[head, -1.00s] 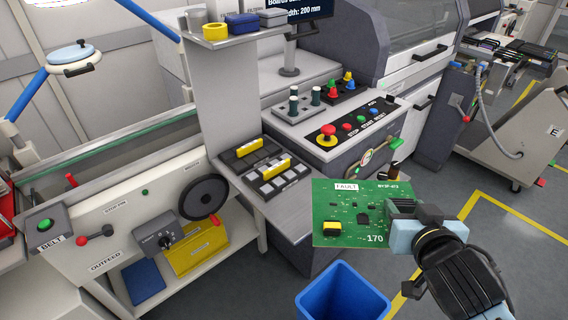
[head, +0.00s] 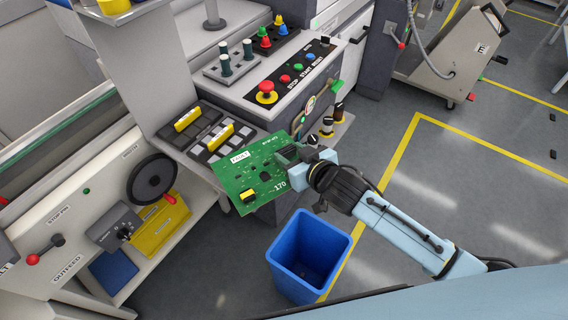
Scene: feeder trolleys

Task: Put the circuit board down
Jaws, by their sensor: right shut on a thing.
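The green circuit board (head: 240,177) carries a white label, a yellow part and the number 170. My right gripper (head: 288,157) is shut on its right edge and holds it in the air, tilted in the picture. In this view the board lies in front of the grey shelf with the dark tray, up and left of the blue bin. I cannot tell its exact height. The gripper's fingers are partly hidden at the board's edge. My left gripper is not in view.
An open blue bin (head: 309,240) stands on the floor below the board. A dark tray (head: 185,140) with yellow-handled blocks lies on the shelf beside the control panel (head: 292,80) with its red stop button. Floor at right, inside the yellow line, is mostly clear.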

